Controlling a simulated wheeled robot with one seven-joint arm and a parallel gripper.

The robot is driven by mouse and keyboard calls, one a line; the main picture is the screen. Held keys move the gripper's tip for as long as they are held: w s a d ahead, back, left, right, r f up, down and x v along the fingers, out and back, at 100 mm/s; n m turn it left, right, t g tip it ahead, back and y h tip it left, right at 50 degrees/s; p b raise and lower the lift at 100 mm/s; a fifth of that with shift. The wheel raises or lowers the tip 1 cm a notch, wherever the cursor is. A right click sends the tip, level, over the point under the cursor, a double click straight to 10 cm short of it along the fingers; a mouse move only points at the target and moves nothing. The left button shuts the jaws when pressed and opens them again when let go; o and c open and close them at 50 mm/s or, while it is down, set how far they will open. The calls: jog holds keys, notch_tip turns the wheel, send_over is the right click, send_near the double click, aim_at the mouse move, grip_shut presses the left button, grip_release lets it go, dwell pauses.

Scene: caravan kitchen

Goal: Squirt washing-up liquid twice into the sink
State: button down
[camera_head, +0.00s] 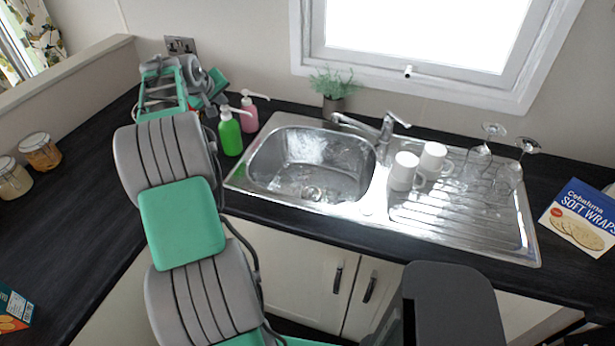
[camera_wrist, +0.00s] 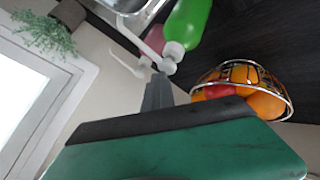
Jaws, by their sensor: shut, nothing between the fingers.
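A green pump bottle (camera_head: 230,133) with a white pump head stands on the dark worktop, left of the steel sink (camera_head: 256,158). A pink pump bottle (camera_head: 249,115) stands just behind it, with its white spout pointing right. No label shows which holds washing-up liquid. My gripper (camera_head: 211,110) is shut and empty at the upper left of the green bottle. In the wrist view, my gripper's fingertips (camera_wrist: 158,80) appear close to the white pump heads of the green bottle (camera_wrist: 190,22) and pink bottle (camera_wrist: 154,40). I cannot tell whether they touch.
White mugs (camera_head: 404,172) and upturned glasses (camera_head: 478,158) stand on the drainer, right of the tap (camera_head: 386,128). A potted plant (camera_head: 334,90) is behind the sink. A wire fruit bowl (camera_wrist: 262,95) is near the bottles. Jars (camera_head: 40,152) stand at left; a wraps box (camera_head: 580,217) is at right.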

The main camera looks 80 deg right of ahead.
jog(key=shift+r, duration=0.1)
jog(key=shift+r+p, duration=2.25)
jog(key=shift+r, duration=0.85)
